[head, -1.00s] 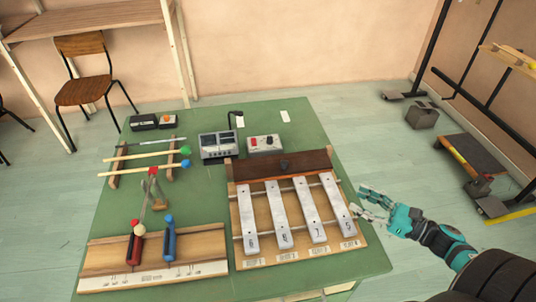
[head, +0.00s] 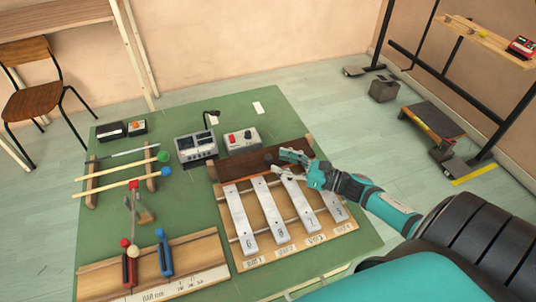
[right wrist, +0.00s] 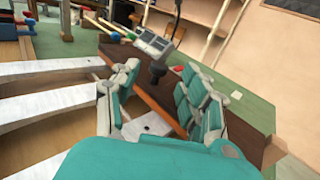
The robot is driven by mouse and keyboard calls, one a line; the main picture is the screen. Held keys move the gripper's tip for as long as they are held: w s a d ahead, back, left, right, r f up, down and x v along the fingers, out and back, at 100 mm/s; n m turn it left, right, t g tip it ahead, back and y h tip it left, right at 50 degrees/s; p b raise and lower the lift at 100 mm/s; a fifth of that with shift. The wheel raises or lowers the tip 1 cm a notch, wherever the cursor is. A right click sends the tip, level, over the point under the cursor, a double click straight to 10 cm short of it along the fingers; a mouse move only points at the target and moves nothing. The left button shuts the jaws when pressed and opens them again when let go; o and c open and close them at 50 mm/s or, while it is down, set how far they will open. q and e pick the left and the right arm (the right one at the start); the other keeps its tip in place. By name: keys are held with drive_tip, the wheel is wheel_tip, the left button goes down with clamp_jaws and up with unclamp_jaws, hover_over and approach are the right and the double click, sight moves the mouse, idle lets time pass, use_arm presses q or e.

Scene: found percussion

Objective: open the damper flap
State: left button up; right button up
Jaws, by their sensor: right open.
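The damper flap is the dark brown board (head: 235,171) along the back of the bar instrument (head: 285,223). A small black knob (head: 268,158) sits on it, and the knob also shows in the right wrist view (right wrist: 157,72). My right gripper (head: 284,163) is open and empty over the flap, just right of the knob. In the right wrist view, the fingers (right wrist: 160,95) are spread, with the knob ahead between them; I see no contact. Part of the flap's right end is hidden by the gripper. My left gripper is not in view.
Pale numbered bars (head: 240,220) lie in front of the flap. A grey meter box (head: 195,148) and a box with red knobs (head: 242,139) stand behind it. Mallets on a rack (head: 150,188) and a tool board (head: 155,265) are at the left.

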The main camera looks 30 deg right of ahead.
sight(267, 156)
drive_tip(key=x, duration=0.4)
drive_tip(key=shift+p, duration=0.3)
drive_tip(key=shift+w+a, duration=0.1)
drive_tip(key=shift+w, duration=0.2)
drive_tip(key=shift+a, duration=0.1)
drive_tip(key=shift+w, duration=0.1)
drive_tip(key=c, duration=0.9)
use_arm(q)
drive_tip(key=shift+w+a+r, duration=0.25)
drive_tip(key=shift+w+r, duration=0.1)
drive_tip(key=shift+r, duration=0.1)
use_arm(e)
clamp_jaws()
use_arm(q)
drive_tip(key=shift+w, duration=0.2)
use_arm(e)
drive_tip(key=shift+w+a+f, duration=0.1)
drive_tip(key=shift+w+f, duration=0.05)
drive_tip(key=shift+f, duration=0.1)
